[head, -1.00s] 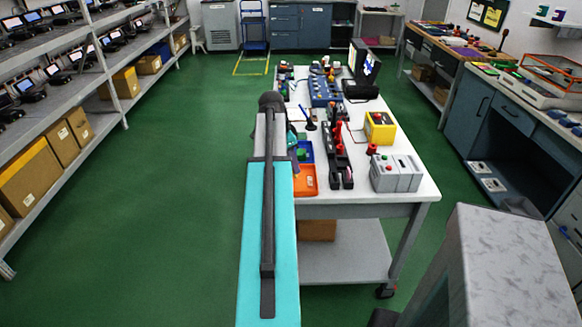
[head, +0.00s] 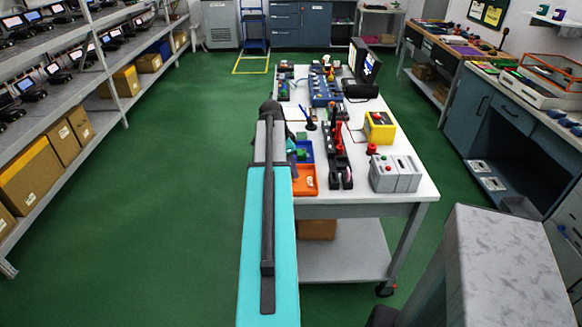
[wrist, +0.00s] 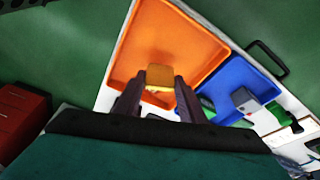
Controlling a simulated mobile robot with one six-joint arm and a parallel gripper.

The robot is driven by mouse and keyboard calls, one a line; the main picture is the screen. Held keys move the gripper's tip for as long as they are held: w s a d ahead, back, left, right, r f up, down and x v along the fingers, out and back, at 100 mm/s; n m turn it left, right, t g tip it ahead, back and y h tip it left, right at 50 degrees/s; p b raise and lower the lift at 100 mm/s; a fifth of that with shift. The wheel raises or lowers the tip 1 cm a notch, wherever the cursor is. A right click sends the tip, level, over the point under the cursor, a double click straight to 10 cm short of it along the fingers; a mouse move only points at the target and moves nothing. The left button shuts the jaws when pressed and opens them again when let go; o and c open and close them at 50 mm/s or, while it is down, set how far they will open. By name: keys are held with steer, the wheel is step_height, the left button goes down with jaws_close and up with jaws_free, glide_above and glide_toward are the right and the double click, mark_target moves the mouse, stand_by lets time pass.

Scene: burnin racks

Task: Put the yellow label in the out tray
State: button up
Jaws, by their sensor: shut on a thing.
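My gripper (wrist: 159,92) shows in the wrist view with its two dark fingers shut on a small yellow block-like piece, the yellow label (wrist: 160,76). The label is seen over the orange tray (wrist: 205,35), inside its outline; its height above the floor of the tray is hard to tell. The blue tray (wrist: 218,90) lies beside the orange one and holds a grey and green piece (wrist: 245,101). In the head view the orange tray (head: 311,181) and the blue tray (head: 306,149) sit at the table's left edge, and my arm hides the gripper and label.
Shelves with cartons (head: 40,178) stand at the left. The green floor between is clear.

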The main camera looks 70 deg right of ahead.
steer(key=shift+f, duration=0.2)
steer(key=shift+f, duration=0.15)
steer(key=o, duration=1)
steer(key=shift+r, duration=0.25)
steer(key=b+v, duration=0.2)
steer(key=v, duration=0.9)
steer(key=shift+a+r, duration=0.15)
steer(key=shift+r, duration=0.25)
steer(key=shift+w, duration=0.1)
